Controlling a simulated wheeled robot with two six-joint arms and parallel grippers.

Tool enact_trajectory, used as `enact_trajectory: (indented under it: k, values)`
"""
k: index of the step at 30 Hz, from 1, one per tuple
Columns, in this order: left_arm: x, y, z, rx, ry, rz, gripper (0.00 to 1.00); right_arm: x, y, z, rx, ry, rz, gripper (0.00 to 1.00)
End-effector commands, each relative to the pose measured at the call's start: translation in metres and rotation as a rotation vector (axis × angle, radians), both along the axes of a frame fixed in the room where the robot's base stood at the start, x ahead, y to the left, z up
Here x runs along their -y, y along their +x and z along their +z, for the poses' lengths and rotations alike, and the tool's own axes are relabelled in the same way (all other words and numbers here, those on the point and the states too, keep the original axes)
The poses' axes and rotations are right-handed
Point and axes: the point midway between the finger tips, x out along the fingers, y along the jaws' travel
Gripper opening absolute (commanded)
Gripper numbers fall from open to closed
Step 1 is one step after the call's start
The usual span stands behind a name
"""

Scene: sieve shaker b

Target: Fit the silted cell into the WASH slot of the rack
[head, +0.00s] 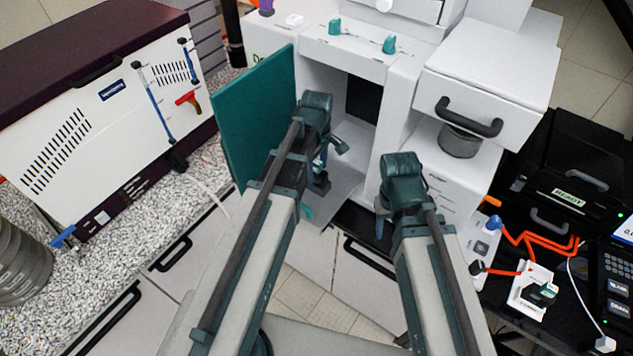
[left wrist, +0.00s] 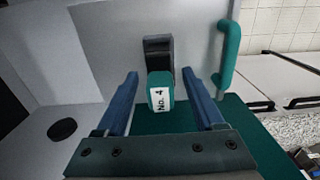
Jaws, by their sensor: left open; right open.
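In the left wrist view, a teal block with a white "No. 4" label (left wrist: 160,92) sits against a dark grey holder on a pale panel. I cannot tell whether it is the silted cell. My left gripper (head: 321,176) is open at the doorway of the white cabinet; its blue fingers (left wrist: 160,78) stand on either side of the block, apart from it. My right gripper (head: 380,226) is open and empty in front of the cabinet, pointing down. I cannot make out a rack or a slot marked WASH in either view.
The cabinet's teal door (head: 250,115) stands open left of my left gripper. A teal handle (left wrist: 231,55) is close to the right finger. A white drawer with a black handle (head: 469,118) juts out at right. A small white stand (head: 527,304) holds something teal.

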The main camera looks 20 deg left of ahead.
Motion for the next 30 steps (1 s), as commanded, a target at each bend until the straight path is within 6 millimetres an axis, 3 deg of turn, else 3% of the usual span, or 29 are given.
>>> enact_trajectory:
  k: [1,3,12,23,30]
  values:
    - [0.0000,-0.0005,-0.0127,0.000,0.000,0.000,0.70,0.0000,0.0000,-0.0127,0.000,0.000,0.002,0.50]
    - [0.0000,-0.0005,-0.0174,0.000,0.000,0.000,0.70,0.0000,0.0000,-0.0174,0.000,-0.001,0.003,0.50]
    - [0.0001,-0.0007,-0.0167,0.000,0.000,0.000,0.68,0.0000,0.0001,-0.0167,0.000,-0.001,0.004,0.50]
    - [0.0001,-0.0007,-0.0167,0.000,0.000,0.000,0.03,0.0000,0.0001,-0.0167,0.000,-0.001,0.004,0.50]
    - [0.0001,-0.0007,-0.0167,0.000,0.000,0.000,0.00,0.0001,0.0000,-0.0167,0.000,-0.001,0.004,0.50]
